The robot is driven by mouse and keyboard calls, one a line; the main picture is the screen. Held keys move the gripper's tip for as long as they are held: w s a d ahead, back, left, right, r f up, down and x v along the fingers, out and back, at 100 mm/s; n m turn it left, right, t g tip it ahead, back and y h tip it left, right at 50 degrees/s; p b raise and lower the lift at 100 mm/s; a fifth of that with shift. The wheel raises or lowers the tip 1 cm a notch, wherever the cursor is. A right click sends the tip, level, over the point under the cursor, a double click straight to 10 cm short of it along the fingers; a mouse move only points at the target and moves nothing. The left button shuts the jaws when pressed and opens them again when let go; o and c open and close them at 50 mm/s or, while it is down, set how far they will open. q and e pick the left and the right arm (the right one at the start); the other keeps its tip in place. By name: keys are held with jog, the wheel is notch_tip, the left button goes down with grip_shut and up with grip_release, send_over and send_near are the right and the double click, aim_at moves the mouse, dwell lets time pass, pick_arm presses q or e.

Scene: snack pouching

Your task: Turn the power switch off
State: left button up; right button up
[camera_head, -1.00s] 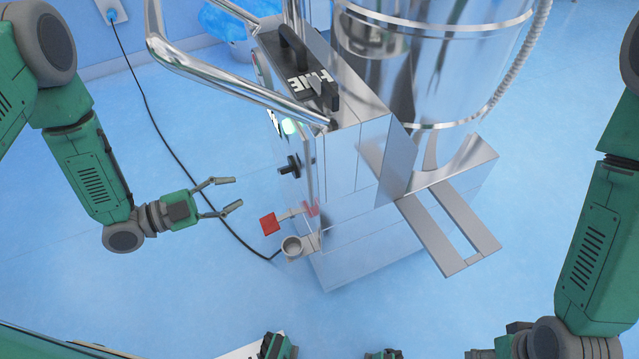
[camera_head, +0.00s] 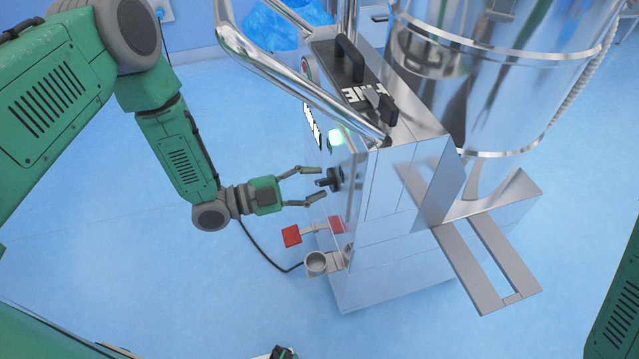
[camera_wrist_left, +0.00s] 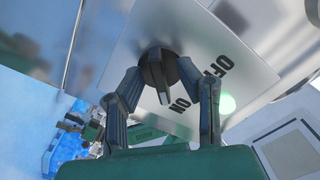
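The power switch (camera_head: 329,180) is a black rotary knob on the left side face of the steel machine (camera_head: 372,200). In the left wrist view the knob (camera_wrist_left: 160,72) sits on a plate marked OFF and ON, and its handle points toward the ON side. My left gripper (camera_head: 316,185) is open, with its fingertips on either side of the knob, close to the panel. I cannot tell whether the fingers touch the knob. A green light (camera_head: 337,138) glows above the switch. My right gripper is not clearly in view.
A red square pedal (camera_head: 291,236) and a round metal cup (camera_head: 316,262) stick out below the switch. A chrome handle bar (camera_head: 290,85) runs above it. A black cable (camera_head: 262,252) lies on the blue floor. Floor to the left is clear.

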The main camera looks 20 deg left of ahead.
pick_arm(q)
jog(key=shift+w+a, duration=0.1)
jog(key=shift+a, duration=0.25)
jog(key=shift+d, duration=0.3)
jog(key=shift+d+r, duration=0.2)
jog(key=shift+d, duration=0.75)
jog(key=c, duration=0.7)
jog(key=shift+d, duration=0.2)
grip_shut()
jog(key=shift+a+f, duration=0.2)
jog(key=shift+a, duration=0.5)
jog(key=shift+d+n, duration=0.2)
jog(key=shift+n, duration=0.6)
jog(key=n+p, duration=0.1)
jog(key=n, duration=0.2)
jog(key=shift+a, duration=0.1)
jog(key=n, duration=0.8)
jog(key=shift+s+f+n+p, duration=0.1)
jog(key=shift+s+n+p, duration=0.1)
jog(key=shift+n+p, duration=0.15)
jog(key=n, duration=0.4)
jog(key=shift+n, duration=0.25)
pick_arm(e)
jog(key=shift+r, duration=0.9)
